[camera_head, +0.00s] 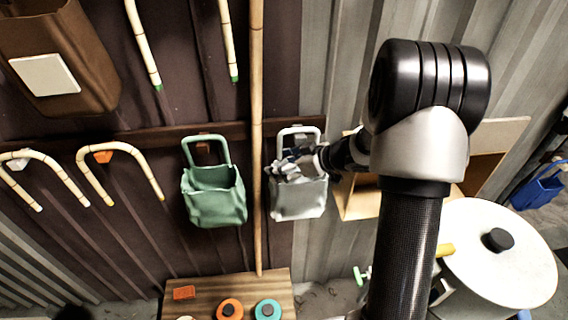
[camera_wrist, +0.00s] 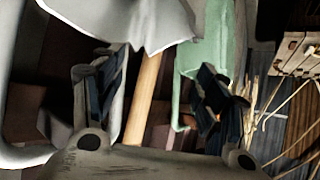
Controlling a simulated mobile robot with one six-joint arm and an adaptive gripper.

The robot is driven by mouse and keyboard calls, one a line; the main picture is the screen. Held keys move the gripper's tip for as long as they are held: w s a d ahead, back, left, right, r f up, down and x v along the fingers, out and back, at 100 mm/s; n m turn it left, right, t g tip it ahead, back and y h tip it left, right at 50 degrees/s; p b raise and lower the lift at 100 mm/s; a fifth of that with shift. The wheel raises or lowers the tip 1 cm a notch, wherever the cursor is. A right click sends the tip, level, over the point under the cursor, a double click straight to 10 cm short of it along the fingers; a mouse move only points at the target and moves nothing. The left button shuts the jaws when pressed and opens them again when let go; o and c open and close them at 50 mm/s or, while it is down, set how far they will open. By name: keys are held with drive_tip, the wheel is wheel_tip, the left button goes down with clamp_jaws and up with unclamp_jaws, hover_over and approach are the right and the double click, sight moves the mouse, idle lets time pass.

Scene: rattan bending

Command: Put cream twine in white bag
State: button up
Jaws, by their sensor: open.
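The white bag (camera_head: 300,200) hangs by its handle on the wall, right of the bamboo pole. My gripper (camera_head: 284,166) is at the bag's open mouth, its fingers over the rim; how deep they reach is unclear. In the wrist view my gripper (camera_wrist: 158,95) has its fingers spread wide, with nothing between them, and a pale edge of the white bag (camera_wrist: 130,20) fills the top. I cannot make out the cream twine for certain. The inside of the bag is mostly hidden by my gripper.
A green bag (camera_head: 214,197) hangs to the left, beyond the bamboo pole (camera_head: 257,120). A wooden table (camera_head: 205,286) below holds orange (camera_head: 229,310) and teal (camera_head: 267,310) spools and a pale item cut off by the frame. A large white-lidded pot (camera_head: 505,275) stands at the right.

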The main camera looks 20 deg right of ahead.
drive_tip(key=shift+w+d+r, duration=0.1)
drive_tip(key=shift+d+r, duration=0.1)
drive_tip(key=v, duration=1.1)
drive_tip(key=shift+s, duration=0.45)
drive_tip(key=shift+r, duration=0.15)
